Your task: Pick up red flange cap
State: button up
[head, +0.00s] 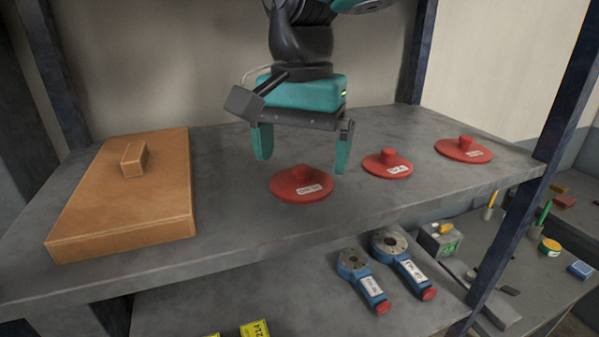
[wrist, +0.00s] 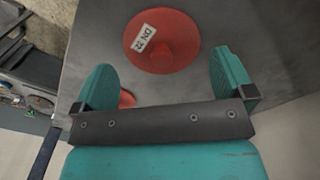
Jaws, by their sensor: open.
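Three red flange caps lie on the grey upper shelf in the head view: the left, largest-looking one (head: 290,186), a middle one (head: 374,168) and a right one (head: 455,153). Each is a flat disc with a central knob and a white label. My gripper (head: 303,160) is open and empty, fingers pointing down, above and around the back of the left cap. Another red piece shows partly behind the left finger.
A brown box with a small block handle (head: 85,205) stands at the shelf's left. Blue posts (head: 510,215) frame the shelf. Below are blue flanged tools (head: 362,278) and yellow tags (head: 255,329). A bench at right holds small items. Shelf around the caps is clear.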

aim_at(301, 168)
jog(key=shift+s+f+p, duration=0.1)
jog(key=shift+f+p, duration=0.2)
jog(key=shift+f, duration=1.25)
jog(key=c, duration=0.6)
jog(key=shift+r, duration=0.1)
